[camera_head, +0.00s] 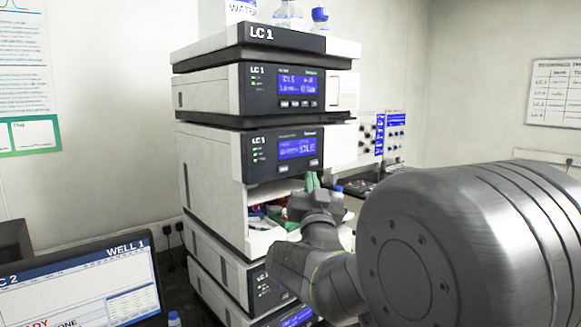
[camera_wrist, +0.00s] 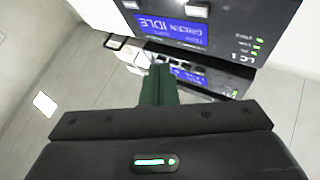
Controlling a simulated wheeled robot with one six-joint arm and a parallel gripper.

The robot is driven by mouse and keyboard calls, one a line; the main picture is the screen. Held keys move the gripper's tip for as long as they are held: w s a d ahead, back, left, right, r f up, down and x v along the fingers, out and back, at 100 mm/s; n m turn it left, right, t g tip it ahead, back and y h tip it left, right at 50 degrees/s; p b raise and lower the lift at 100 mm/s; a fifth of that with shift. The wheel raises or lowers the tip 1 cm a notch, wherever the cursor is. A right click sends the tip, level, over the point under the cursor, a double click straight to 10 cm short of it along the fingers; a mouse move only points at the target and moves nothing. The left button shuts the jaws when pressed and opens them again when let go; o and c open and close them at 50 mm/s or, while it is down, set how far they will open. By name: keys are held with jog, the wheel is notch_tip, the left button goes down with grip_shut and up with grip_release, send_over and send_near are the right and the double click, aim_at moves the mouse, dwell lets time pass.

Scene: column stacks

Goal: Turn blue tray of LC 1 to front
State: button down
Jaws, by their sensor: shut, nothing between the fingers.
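The LC 1 stack (camera_head: 212,155) stands in the middle of the head view. Below its IDLE display module (camera_head: 285,150) is an open compartment with a white floor (camera_head: 262,240). Small red, green and blue items lie inside; I cannot clearly tell a blue tray among them, and my arm hides the compartment's right part. My gripper (camera_head: 312,182) is at the compartment's right front, its green fingertips pointing up below the display. In the wrist view my gripper (camera_wrist: 159,70) has its green fingers together and empty, with the upside-down IDLE display (camera_wrist: 180,27) beyond them.
Bottles (camera_head: 288,14) stand on top of the stack. A laptop (camera_head: 85,290) is at the lower left, with a small blue-capped bottle (camera_head: 174,319) beside it. Another blue-capped bottle (camera_head: 337,190) shows just right of my gripper. More instruments (camera_head: 385,135) stand behind to the right.

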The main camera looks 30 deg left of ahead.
aim_at(283, 169)
jog(key=w+a, duration=0.2)
jog(key=a, duration=0.4)
jog(key=shift+w+p, duration=0.25)
jog(key=shift+p, duration=0.15)
dwell(1.7)
jog(key=shift+w+a+b, duration=0.2)
jog(key=shift+a+b, duration=0.15)
jog(key=shift+a, duration=0.05)
jog(key=shift+w+a, duration=0.15)
jog(key=shift+a, duration=0.2)
dwell(0.5)
jog(key=shift+b, duration=0.35)
jog(key=shift+s+d+b, duration=0.35)
jog(key=shift+d+b, duration=0.15)
jog(key=shift+d, duration=0.25)
